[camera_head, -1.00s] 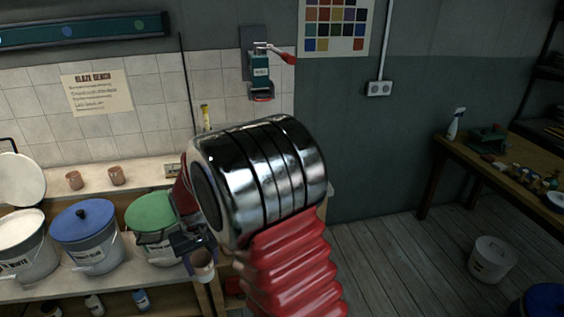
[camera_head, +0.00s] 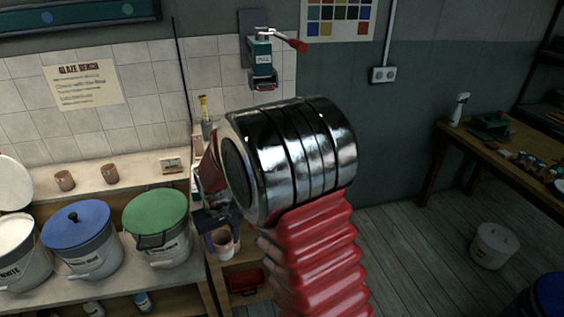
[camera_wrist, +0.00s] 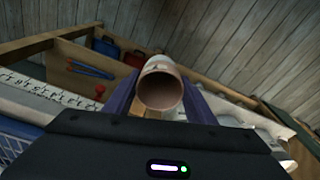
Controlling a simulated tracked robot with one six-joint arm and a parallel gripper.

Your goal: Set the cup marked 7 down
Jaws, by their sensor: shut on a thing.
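My gripper (camera_head: 222,232) is shut on a cup (camera_head: 225,248) at the middle left of the head view, beside the front right end of the glaze bench. In the wrist view the cup (camera_wrist: 160,90) sits between the purple fingers, its open reddish-brown mouth facing the camera and its outside paler. I cannot read a number on it. The cup appears held clear of any surface in the head view. Two other pinkish-brown cups, one (camera_head: 65,180) and another (camera_head: 109,173), stand on the back ledge (camera_head: 140,172).
A green-lidded bucket (camera_head: 156,218), a blue-lidded bucket (camera_head: 80,238) and a white bucket (camera_head: 22,250) fill the bench front. A small framed card (camera_head: 171,165) is on the ledge. A wall-mounted tool (camera_head: 262,60) hangs above. A wooden table (camera_head: 475,150) stands at right.

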